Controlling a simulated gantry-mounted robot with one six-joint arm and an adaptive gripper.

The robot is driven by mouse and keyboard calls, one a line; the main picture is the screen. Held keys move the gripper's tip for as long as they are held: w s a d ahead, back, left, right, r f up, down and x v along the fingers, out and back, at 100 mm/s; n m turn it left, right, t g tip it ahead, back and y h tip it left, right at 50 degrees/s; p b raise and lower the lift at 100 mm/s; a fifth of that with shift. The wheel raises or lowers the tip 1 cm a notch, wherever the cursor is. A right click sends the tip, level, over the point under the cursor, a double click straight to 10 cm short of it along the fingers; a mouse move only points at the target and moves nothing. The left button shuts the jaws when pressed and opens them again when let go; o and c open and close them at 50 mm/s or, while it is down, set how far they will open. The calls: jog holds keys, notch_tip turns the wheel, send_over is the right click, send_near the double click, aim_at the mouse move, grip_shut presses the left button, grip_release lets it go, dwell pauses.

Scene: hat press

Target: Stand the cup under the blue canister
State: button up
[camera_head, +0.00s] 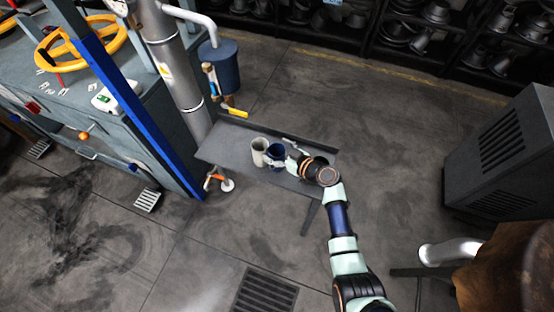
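The blue canister (222,70) hangs from a bent grey pipe beside the big steel column. A tap with a yellow handle (236,112) sits below it, above the left part of a grey shelf. A pale cup (259,150) stands upright on the shelf, right of the spot below the canister. A dark blue cup (276,153) is just right of it. My gripper (279,152) reaches in from the right, with its fingers at the blue cup. The fingers are small and partly hidden, so I cannot tell whether they touch or grip it.
The grey shelf (225,148) is bare at its left end and has a raised back edge. A blue post (130,90) and a workbench with a yellow wheel (82,40) stand left. A grey vented cabinet (505,150) stands right. Dark racks (410,50) line the back.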

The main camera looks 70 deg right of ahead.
grip_shut()
dwell(0.3)
notch_tip(320, 180, up, 20)
jog(key=p, duration=0.7)
